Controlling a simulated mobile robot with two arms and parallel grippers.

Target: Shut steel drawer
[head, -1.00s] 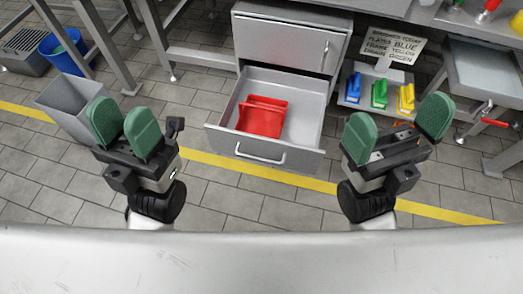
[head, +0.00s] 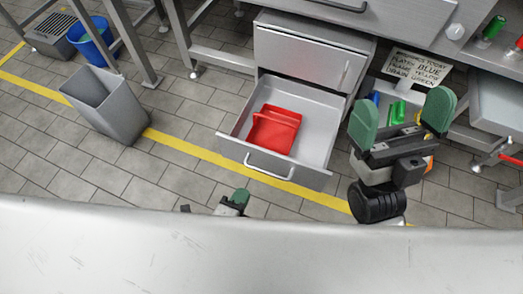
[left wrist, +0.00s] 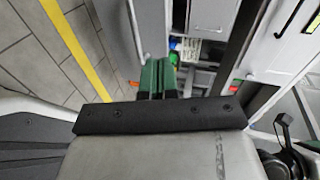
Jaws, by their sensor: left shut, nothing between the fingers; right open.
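The steel drawer (head: 316,165) is the lower one of a grey cabinet and stands pulled out in the head view. Its front panel carries a bar handle (head: 269,172). A red tray-like object (head: 274,130) lies inside it. My left gripper (head: 236,198) shows only partly at the lower edge, in front of and below the drawer, apart from it. In the left wrist view its green fingers (left wrist: 158,78) are together with nothing between them. My right gripper (head: 405,115) is open and empty, to the right of the drawer.
A grey bin (head: 108,103) stands on the tiled floor at the left, with a blue bucket (head: 92,42) behind it. A sign (head: 416,67) and a green-handled item (head: 396,112) are right of the cabinet. The floor before the drawer is clear.

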